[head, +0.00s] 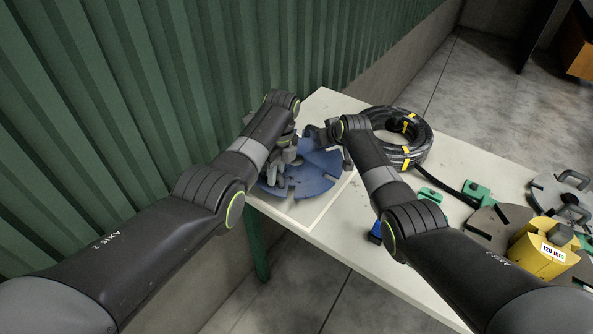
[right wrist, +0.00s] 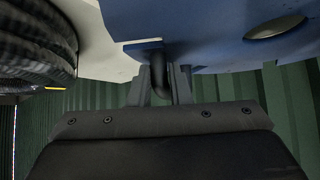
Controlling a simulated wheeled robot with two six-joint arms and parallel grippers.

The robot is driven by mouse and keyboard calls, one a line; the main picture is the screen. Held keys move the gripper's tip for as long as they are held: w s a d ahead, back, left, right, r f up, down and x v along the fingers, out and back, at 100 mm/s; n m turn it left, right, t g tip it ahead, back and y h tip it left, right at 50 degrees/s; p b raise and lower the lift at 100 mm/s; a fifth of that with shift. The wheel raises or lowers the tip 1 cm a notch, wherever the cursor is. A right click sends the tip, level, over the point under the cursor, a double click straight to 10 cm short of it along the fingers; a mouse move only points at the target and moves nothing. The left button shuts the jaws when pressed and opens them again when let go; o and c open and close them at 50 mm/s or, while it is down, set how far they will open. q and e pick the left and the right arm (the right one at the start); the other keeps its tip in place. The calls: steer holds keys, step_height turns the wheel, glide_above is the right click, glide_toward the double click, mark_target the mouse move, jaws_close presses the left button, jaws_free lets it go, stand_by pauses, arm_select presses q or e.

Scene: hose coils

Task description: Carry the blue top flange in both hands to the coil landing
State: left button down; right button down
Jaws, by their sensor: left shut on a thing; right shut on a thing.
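The blue top flange (head: 312,181) is a slotted disc over the far left end of the pale table; it also shows in the right wrist view (right wrist: 215,25). My left gripper (head: 284,163) is at its left side, shut on it, with the grip itself partly hidden. My right gripper (right wrist: 160,85) is shut on a dark handle of the flange; in the head view my right forearm partly hides it. A light-outlined area (head: 308,222) shows on the table under and in front of the flange. Whether the flange touches the table, I cannot tell.
A black hose coil (head: 418,152) with yellow bands lies behind my right wrist. To the right are green clamps (head: 476,192), a yellow hub marked 120 mm (head: 545,262) and a grey flange with handles (head: 562,193). A green corrugated wall (head: 130,110) stands close on the left.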

mark_target(277, 184)
arm_select(q)
steer(key=shift+s, duration=0.25)
arm_select(e)
steer(key=shift+d+r, duration=0.25)
steer(key=shift+r, duration=0.15)
arm_select(q)
steer(key=shift+a+f+b, duration=0.1)
steer(key=shift+f+b, duration=0.2)
steer(key=shift+f, duration=0.1)
arm_select(e)
steer(key=shift+w+f, duration=0.1)
steer(key=shift+f, duration=0.3)
